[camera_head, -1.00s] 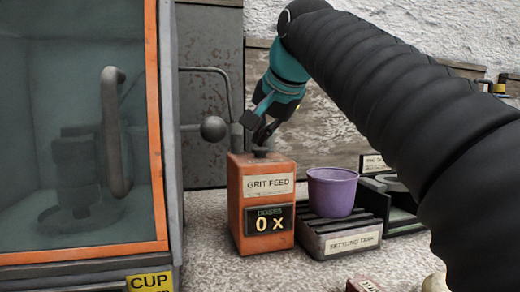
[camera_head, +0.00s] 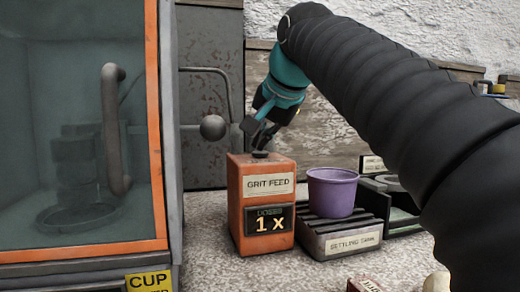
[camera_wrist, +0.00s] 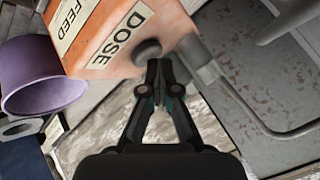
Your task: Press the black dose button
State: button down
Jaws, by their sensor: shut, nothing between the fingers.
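The orange grit feed box (camera_head: 263,205) stands on the bench, and its display (camera_head: 270,219) reads "1 x". The black dose button (camera_head: 260,154) is on its top. In the wrist view the button (camera_wrist: 147,52) is a dark round knob beside the word "DOSE". My gripper (camera_head: 257,139) is shut and empty, pointing down just above the button. In the wrist view the shut fingertips (camera_wrist: 160,66) are close to the button's edge; I cannot tell for certain whether they touch it.
A purple cup (camera_head: 332,193) stands on the slatted settling tray (camera_head: 340,240) to the right of the box. A glass-fronted cabinet (camera_head: 80,130) with an orange frame is at the left. A lever with a ball knob (camera_head: 213,127) sticks out behind the box.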

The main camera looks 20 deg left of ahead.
aim_at(262, 152)
jog(key=shift+r, duration=0.1)
jog(key=shift+r+p, duration=0.85)
jog(key=shift+p, duration=0.3)
notch_tip(262, 152, up, 3)
jog(key=p, duration=0.2)
jog(key=shift+f+p, duration=0.15)
jog(key=shift+p, duration=0.25)
jog(key=shift+r, duration=1.1)
jog(key=shift+f, duration=0.1)
